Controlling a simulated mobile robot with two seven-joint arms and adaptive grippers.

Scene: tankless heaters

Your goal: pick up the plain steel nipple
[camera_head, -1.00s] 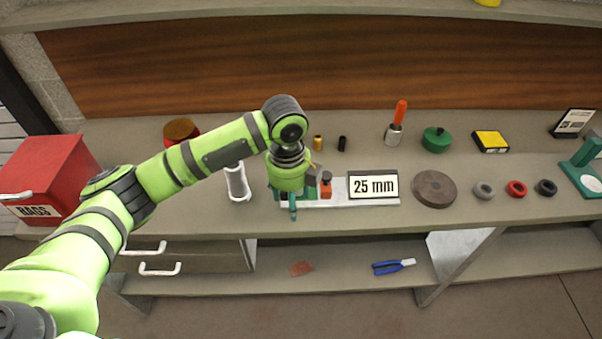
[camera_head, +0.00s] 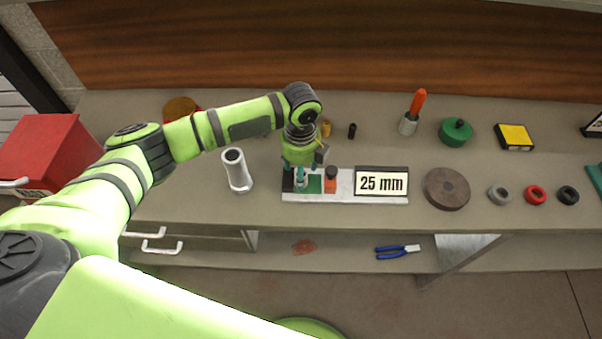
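My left gripper (camera_head: 302,178) points down over the left part of a white tray (camera_head: 345,197). Its teal fingers are small here and overlap the tray's contents, so I cannot tell whether they are open or shut on something. I cannot pick out the plain steel nipple with certainty; it may be hidden by the gripper. A pale grey hollow tube (camera_head: 238,171) stands left of the tray, apart from the gripper. A brass cylinder (camera_head: 326,129) and a black cylinder (camera_head: 352,131) stand behind the gripper. My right gripper is not in view.
The tray bears an orange block with a black top (camera_head: 331,180) and a "25 mm" sign (camera_head: 381,183). To its right are a brown disc (camera_head: 446,189) and grey (camera_head: 499,194), red (camera_head: 535,195) and black (camera_head: 567,195) rings. A red bin (camera_head: 48,150) stands far left.

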